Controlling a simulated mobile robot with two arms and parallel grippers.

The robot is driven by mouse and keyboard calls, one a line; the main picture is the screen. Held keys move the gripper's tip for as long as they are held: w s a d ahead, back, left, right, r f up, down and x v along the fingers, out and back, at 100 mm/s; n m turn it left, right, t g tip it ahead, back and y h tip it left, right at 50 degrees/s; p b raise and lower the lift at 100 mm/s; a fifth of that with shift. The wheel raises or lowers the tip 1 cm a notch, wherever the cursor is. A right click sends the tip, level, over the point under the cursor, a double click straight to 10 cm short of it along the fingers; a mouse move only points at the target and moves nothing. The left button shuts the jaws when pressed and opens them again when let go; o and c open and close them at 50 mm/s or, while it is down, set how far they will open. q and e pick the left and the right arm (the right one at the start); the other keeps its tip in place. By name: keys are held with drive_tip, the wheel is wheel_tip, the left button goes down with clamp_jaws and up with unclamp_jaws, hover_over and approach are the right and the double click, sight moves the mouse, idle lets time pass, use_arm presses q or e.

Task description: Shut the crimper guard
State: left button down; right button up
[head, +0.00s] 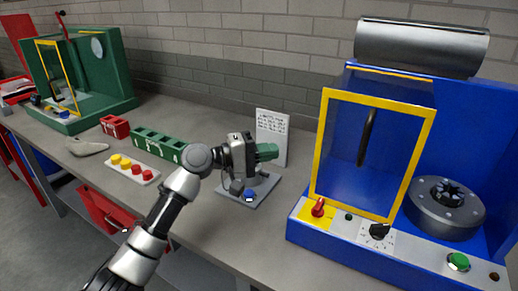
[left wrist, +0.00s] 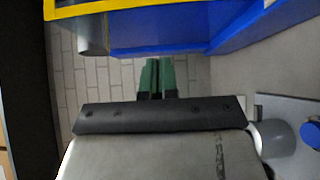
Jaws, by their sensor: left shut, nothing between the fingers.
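The blue crimper (head: 362,255) stands on the bench at the right. Its guard (head: 327,150) is a clear panel in a yellow frame with a black upright handle (head: 366,137). The guard stands swung out to the left of the round grey die head (head: 445,208), which is uncovered. In the left wrist view the yellow frame (left wrist: 130,7) and blue body (left wrist: 160,32) cross the top. My left gripper (head: 270,152) has green fingertips, shut and empty, left of the guard and apart from it. The fingertips also show in the left wrist view (left wrist: 158,68). My right gripper is out of view.
A grey stand with a blue button (head: 249,195) sits below my left gripper, and a white sign (head: 271,135) stands behind it. A green bin row (head: 158,144), a red bin (head: 115,126) and a green machine (head: 118,75) are further left. Bare bench lies before the crimper.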

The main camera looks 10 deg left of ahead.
sight(405, 182)
use_arm(q)
drive_tip(key=d+p, duration=0.2)
drive_tip(key=d, duration=0.6)
drive_tip(key=shift+w+p, duration=0.2)
drive_tip(key=shift+p, duration=0.1)
drive_tip(key=s+d+p, duration=0.1)
drive_tip(key=d, duration=0.4)
drive_tip(key=s+d+p, duration=0.1)
drive_tip(key=d, duration=0.2)
drive_tip(key=shift+s+r+p, duration=0.15)
drive_tip(key=shift+s+p, duration=0.2)
drive_tip(key=s+d, duration=0.1)
drive_tip(key=d, duration=0.2)
drive_tip(key=s+d+p, duration=0.1)
drive_tip(key=d, duration=0.2)
drive_tip(key=s+d, duration=0.1)
drive_tip(key=d, duration=0.3)
drive_tip(key=shift+s+d+p, duration=0.1)
drive_tip(key=shift+s+p, duration=0.05)
drive_tip(key=shift+p, duration=0.25)
drive_tip(key=shift+s+d, duration=0.15)
drive_tip(key=shift+d, duration=0.4)
drive_tip(key=shift+s+d, duration=0.1)
drive_tip(key=shift+d, duration=0.1)
drive_tip(key=shift+f, duration=0.2)
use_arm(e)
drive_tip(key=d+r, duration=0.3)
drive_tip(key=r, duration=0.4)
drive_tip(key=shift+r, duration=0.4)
